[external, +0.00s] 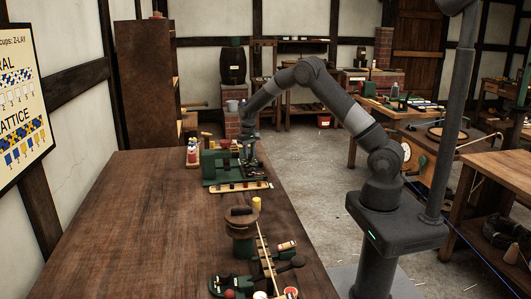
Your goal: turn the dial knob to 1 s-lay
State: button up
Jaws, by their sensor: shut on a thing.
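A green machine (214,170) stands near the far end of the long wooden table. My gripper (249,161) points down at the right part of this machine, and its fingers are shut on a small part there, which I take to be the dial knob. The knob itself is mostly hidden by the fingers and too small to make out. The dial's marks and its present setting cannot be read from here.
The machine sits by a light wooden strip (238,187) on the long table (135,210). Nearer are a yellow cylinder (256,204), a round brown-topped stand (241,215) and a green tool (232,284). Red-topped jars (192,153) stand behind. The table's left side is clear.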

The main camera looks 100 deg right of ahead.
jog(key=o, duration=1)
jog(key=shift+c, duration=0.2)
jog(key=shift+r, duration=0.1)
notch_tip(320, 180, up, 11)
jog(key=shift+f, duration=0.2)
